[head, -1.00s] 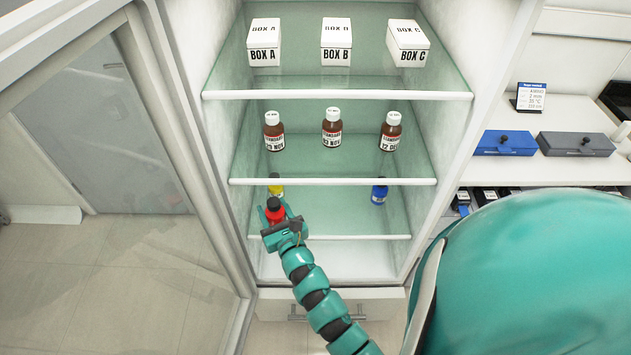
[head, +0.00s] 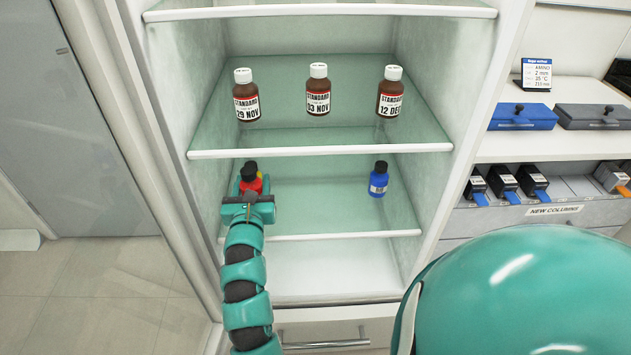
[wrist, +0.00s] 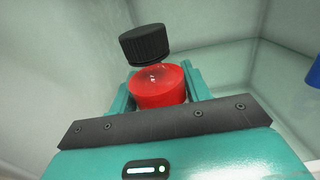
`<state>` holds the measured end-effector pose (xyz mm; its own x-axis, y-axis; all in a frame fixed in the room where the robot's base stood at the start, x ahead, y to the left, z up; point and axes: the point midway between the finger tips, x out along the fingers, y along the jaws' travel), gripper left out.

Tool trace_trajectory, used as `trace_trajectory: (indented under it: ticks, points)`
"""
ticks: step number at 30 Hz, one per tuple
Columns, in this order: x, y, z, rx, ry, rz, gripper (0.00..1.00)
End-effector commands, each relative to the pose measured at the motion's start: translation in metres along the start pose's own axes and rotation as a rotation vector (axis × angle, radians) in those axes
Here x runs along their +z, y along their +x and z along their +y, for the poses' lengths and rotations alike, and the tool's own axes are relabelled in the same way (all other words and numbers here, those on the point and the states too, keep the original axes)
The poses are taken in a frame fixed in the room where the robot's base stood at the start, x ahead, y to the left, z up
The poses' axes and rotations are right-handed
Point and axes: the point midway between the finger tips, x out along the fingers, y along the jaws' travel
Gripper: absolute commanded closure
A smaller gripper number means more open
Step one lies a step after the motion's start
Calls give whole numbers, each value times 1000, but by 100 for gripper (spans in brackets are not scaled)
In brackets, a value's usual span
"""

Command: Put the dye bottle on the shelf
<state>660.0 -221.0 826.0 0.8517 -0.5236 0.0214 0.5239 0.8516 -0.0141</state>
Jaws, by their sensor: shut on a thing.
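The red dye bottle (head: 249,185) with a black cap is between the jaws of my gripper (head: 248,199), at the left of the shelf below the brown bottles. It also shows in the wrist view (wrist: 158,88), upright or nearly so, with my gripper (wrist: 158,95) shut on it. The shelf (head: 330,215) is pale green glass with a white front edge. I cannot tell whether the bottle's base touches it; my gripper hides the lower part. A blue bottle (head: 378,180) stands on the right of this shelf. A sliver of a yellow bottle (head: 260,175) shows just behind the red one.
Brown standard bottles (head: 318,92) stand on the shelf above, whose front edge (head: 320,152) overhangs my gripper's space. The cabinet's left wall is close to my gripper. The middle of the bottle's shelf is clear. An open glass door (head: 90,130) is at left.

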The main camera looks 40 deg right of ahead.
Motion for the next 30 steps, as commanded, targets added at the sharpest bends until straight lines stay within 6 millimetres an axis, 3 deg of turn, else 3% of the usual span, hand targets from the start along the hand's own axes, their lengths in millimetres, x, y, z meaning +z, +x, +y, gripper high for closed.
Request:
trace_trajectory:
  ticks: [6,13,26,30]
  points:
    - [38,0,-34,-178,10,9,80]
    - [52,-2,-57,-275,11,23,80]
    - [14,49,-122,-287,7,23,80]
    - [-11,64,-138,-284,6,25,80]
